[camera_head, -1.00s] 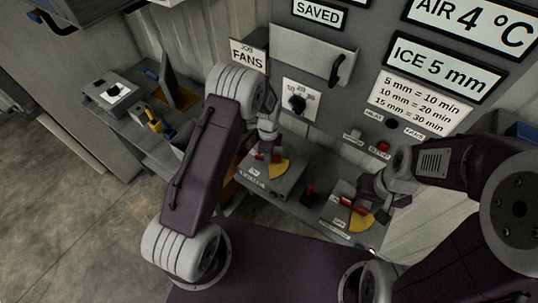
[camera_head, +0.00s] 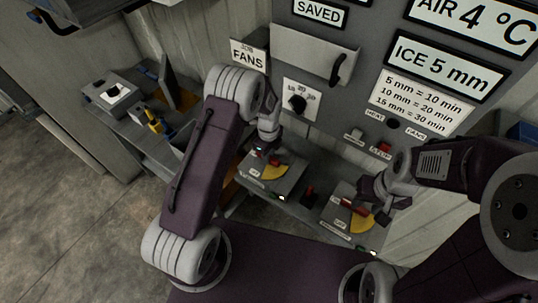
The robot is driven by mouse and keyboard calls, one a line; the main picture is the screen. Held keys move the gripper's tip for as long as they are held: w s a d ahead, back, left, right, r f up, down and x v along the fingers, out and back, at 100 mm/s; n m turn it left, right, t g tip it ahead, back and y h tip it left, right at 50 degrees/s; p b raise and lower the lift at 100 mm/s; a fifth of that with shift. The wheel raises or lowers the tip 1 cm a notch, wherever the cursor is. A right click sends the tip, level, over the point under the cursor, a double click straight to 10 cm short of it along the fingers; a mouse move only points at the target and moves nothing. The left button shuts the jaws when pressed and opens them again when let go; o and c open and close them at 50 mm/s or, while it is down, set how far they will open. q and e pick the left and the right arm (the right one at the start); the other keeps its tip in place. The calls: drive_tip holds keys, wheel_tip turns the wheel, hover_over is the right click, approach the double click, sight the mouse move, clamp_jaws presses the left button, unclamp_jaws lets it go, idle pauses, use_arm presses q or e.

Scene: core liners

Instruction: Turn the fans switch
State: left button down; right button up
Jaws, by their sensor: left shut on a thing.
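A grey switch box (camera_head: 289,184) with a yellow dial sector (camera_head: 274,172) and a red lever (camera_head: 274,161) sits on the low shelf at centre. A sign reading FANS (camera_head: 248,56) hangs above it; the box's own front label is too small to read. My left gripper (camera_head: 268,153) reaches down onto this box and is shut at its red lever, mostly hiding it. A second box (camera_head: 336,216) with a red lever (camera_head: 350,207) and yellow sector (camera_head: 362,222) stands to the right. My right gripper (camera_head: 369,191) is just above it; its fingers are unclear.
A small red-topped block (camera_head: 309,193) stands between the boxes. The wall panel (camera_head: 330,100) behind carries a black rotary knob (camera_head: 298,103), a black handle (camera_head: 338,69) and a red button (camera_head: 384,148). Another box (camera_head: 112,92) with a white plate is at left.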

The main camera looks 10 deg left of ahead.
use_arm(q)
drive_tip(key=shift+w+a+r, duration=0.1)
drive_tip(key=shift+w+r, duration=0.1)
drive_tip(key=shift+w, duration=0.05)
drive_tip(key=c, duration=1.3)
unclamp_jaws()
drive_tip(key=shift+s+a+f, duration=0.1)
drive_tip(key=shift+s, duration=0.05)
wheel_tip(320, 180, up, 9)
drive_tip(key=shift+r+b, duration=0.1)
drive_tip(key=shift+b, duration=0.7)
